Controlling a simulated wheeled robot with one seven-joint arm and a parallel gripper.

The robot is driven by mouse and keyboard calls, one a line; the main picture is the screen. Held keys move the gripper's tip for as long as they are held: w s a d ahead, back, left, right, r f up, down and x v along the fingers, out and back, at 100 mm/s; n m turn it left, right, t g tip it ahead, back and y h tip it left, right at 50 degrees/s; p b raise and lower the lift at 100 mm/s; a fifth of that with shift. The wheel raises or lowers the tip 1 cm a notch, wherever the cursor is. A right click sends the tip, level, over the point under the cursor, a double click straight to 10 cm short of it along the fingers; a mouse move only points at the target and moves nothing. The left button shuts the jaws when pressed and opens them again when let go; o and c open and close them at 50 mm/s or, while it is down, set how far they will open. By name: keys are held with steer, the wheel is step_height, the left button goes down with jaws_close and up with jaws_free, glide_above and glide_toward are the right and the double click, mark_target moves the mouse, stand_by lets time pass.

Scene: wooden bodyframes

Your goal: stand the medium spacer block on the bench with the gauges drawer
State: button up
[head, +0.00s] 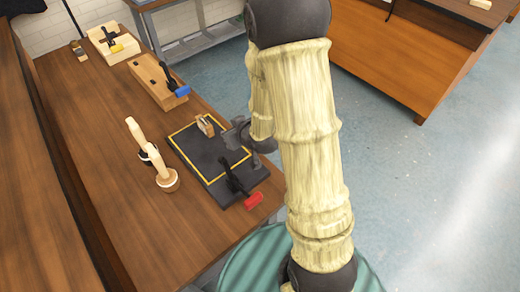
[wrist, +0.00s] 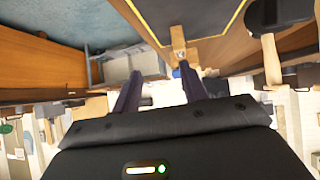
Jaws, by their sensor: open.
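A small wooden block (head: 205,126) stands on a black board (head: 197,160) with a yellow outline on the left bench; it may be the medium spacer block. My gripper (head: 230,137) is just to the right of the block, low over the board. In the wrist view the open fingers (wrist: 160,70) point toward the block (wrist: 179,48), which shows beyond the tip of the right finger. Nothing is held between the fingers. I cannot make out a gauges drawer; an orange-brown bench (head: 410,50) stands across the aisle.
A black clamp with a red handle (head: 253,201) sits at the board's near corner. Two wooden-handled tools (head: 165,178) stand left of the board. A wooden fixture with a blue-handled clamp (head: 155,82) lies farther back. Blue-grey floor (head: 420,190) is open at right.

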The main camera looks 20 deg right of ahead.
steer(key=s+d+r+m+g+h, duration=0.1)
steer(key=s+d+r+g, duration=0.1)
steer(key=s, duration=0.6)
steer(key=s+d+r+m+g+h, duration=0.1)
steer(key=s+d+r+m+g, duration=0.1)
steer(key=s+r+g, duration=0.2)
steer(key=s+g, duration=0.1)
steer(key=s, duration=0.2)
steer(key=shift+s+d+r+m+h, duration=0.2)
steer(key=shift+s+m+h, duration=0.1)
steer(key=shift+s, duration=0.1)
steer(key=shift+o, duration=0.5)
